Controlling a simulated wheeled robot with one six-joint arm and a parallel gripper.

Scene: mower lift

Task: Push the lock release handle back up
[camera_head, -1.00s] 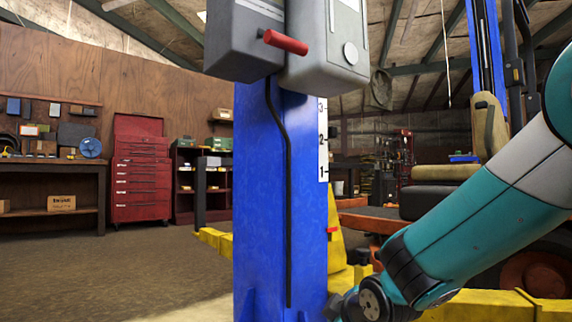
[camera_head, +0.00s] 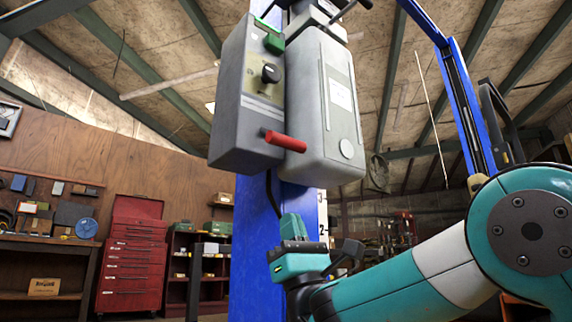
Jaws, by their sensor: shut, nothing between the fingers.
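The lock release handle is a red bar (camera_head: 285,141) on the lower part of a grey control box (camera_head: 240,120). It sticks out to the right and tips slightly down in the picture. The box is mounted on the blue lift column (camera_head: 250,250). My gripper (camera_head: 293,222) is below the red handle, in front of the column. It is shut and empty, with a visible gap between it and the handle. Its fingertips are small and hard to make out. My arm reaches in from the right.
A larger grey housing (camera_head: 328,105) sits to the right of the control box. A green button (camera_head: 273,43) and a black knob (camera_head: 270,73) are above the handle. A red tool chest (camera_head: 132,260) and a workbench (camera_head: 45,245) stand at the left, well behind.

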